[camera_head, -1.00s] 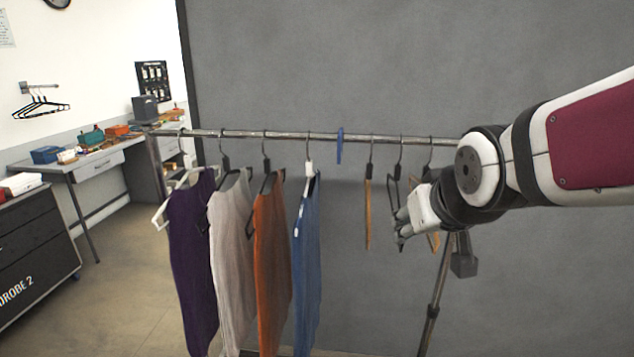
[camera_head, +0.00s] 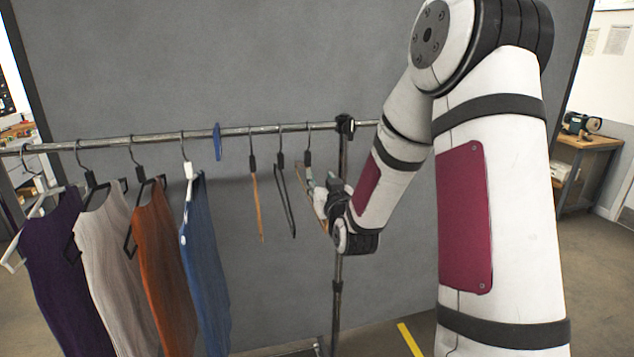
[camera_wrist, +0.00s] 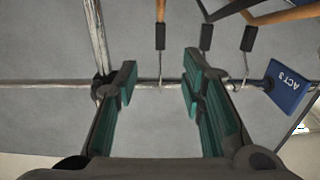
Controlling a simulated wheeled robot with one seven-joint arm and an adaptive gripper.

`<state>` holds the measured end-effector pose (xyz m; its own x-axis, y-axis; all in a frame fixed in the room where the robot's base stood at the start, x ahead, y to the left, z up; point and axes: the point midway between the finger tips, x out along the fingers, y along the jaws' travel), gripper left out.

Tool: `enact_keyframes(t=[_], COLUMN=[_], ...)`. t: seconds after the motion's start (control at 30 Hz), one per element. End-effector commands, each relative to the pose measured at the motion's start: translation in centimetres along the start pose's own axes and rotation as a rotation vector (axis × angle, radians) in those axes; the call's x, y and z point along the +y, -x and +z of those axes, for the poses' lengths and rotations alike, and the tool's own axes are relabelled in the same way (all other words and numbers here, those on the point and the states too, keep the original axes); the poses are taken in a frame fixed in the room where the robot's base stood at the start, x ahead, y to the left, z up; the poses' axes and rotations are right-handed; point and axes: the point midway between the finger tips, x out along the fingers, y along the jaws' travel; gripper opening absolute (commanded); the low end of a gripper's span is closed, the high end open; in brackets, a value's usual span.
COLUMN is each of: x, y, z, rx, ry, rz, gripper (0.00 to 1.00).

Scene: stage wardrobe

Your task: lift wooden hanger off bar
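A wooden hanger (camera_head: 319,208) hangs at the right end of the bar, beside the upright post, partly hidden by my gripper. In the wrist view its black neck (camera_wrist: 160,37) and thin metal hook show between my fingers, with the hook on the bar (camera_wrist: 65,82). My gripper (camera_wrist: 160,76) is open, one green-padded finger on each side of the hook, with gaps on both sides. In the head view my gripper (camera_head: 329,188) is at the wooden hanger, just below the bar (camera_head: 235,131). A second wooden hanger (camera_head: 257,203) hangs further left.
A black hanger (camera_head: 286,199) hangs between the wooden ones. A blue divider (camera_head: 217,142), marked ACT 3 in the wrist view (camera_wrist: 288,84), separates them from several garments on the left. The upright post (camera_wrist: 98,45) stands close to one finger.

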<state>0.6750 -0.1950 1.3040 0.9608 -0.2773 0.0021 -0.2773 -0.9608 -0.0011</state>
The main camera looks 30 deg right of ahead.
Motion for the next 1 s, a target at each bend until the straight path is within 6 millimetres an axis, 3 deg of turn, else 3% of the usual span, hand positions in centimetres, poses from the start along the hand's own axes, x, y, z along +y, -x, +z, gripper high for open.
enact_keyframes(t=[1.0], x=[-0.2], y=[-10.8], z=[0.2], rx=[-0.001], ry=[0.002], rz=[-0.002], gripper=[0.37])
